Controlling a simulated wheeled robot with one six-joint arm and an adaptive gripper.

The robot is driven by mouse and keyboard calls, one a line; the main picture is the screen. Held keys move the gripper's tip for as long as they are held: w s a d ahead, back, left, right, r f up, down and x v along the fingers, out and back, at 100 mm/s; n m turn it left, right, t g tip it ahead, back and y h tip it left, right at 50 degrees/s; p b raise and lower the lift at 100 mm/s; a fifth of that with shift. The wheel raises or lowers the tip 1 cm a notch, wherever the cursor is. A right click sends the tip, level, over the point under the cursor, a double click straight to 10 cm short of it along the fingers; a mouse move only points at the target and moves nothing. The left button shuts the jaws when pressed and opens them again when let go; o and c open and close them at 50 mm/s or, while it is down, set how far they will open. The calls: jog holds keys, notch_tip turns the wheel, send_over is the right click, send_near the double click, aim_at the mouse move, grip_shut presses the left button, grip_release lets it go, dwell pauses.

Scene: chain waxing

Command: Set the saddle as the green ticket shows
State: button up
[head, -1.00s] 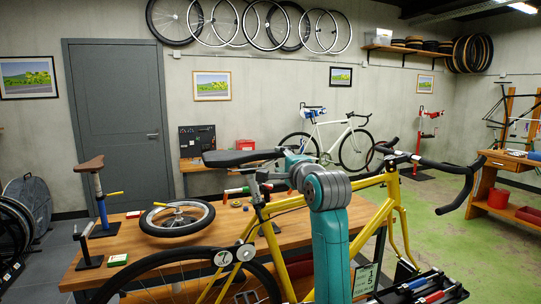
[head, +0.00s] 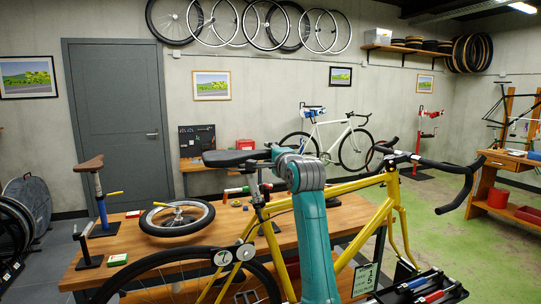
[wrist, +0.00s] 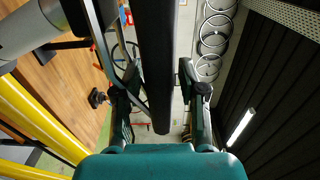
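A black saddle (head: 236,157) sits on the seat post of the yellow bike (head: 345,188) in the head view. It lies about level, its broad end to the left. In the wrist view a long dark saddle (wrist: 154,60) runs between the two fingers of my gripper (wrist: 158,80). The fingers are spread on either side, with a gap at the right finger; contact at the left is unclear. In the head view my gripper is mostly hidden behind my teal arm and the saddle's nose. A small card (head: 365,278) with dark marks hangs low at right; it is hard to read.
A wooden bench (head: 160,238) holds a small wheel (head: 177,218), a stand with a brown saddle (head: 90,165) and small boxes. A tool tray (head: 415,290) is at front right. The bike's drop handlebar (head: 455,185) juts right. Green floor is open behind.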

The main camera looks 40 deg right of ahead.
grip_shut()
jog(key=shift+d+f, duration=0.15)
jog(key=shift+f, duration=0.35)
jog(key=shift+d+f, duration=0.15)
jog(key=shift+f, duration=0.35)
jog(key=shift+o, duration=1.9)
grip_release()
jog(key=shift+s, duration=0.15)
jog(key=v, duration=1.2)
